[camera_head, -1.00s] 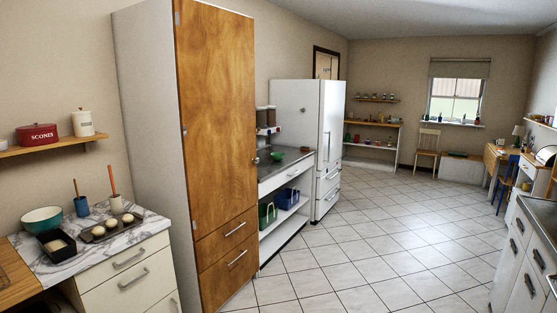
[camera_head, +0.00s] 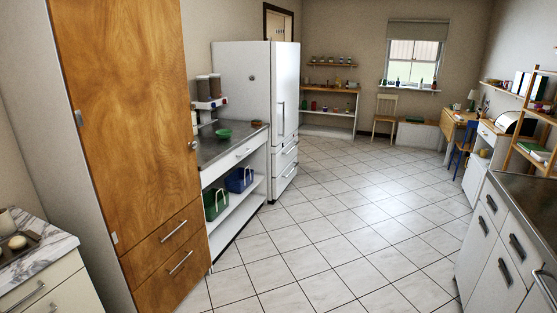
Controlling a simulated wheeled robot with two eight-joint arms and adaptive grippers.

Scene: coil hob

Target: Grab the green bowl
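A small green bowl (camera_head: 223,134) sits on the grey metal counter (camera_head: 214,157) between the tall wooden cupboard and the white fridge. It is some way ahead of me, left of the middle of the view. Neither of my grippers shows in the head view.
The wooden-door cupboard (camera_head: 130,120) stands at near left, beside a marble-topped cabinet (camera_head: 45,246). The white fridge (camera_head: 258,95) is beyond the bowl's counter. Green (camera_head: 214,204) and blue (camera_head: 239,180) baskets are on its lower shelf. White drawers (camera_head: 497,250) line the right. The tiled floor (camera_head: 320,220) between is clear.

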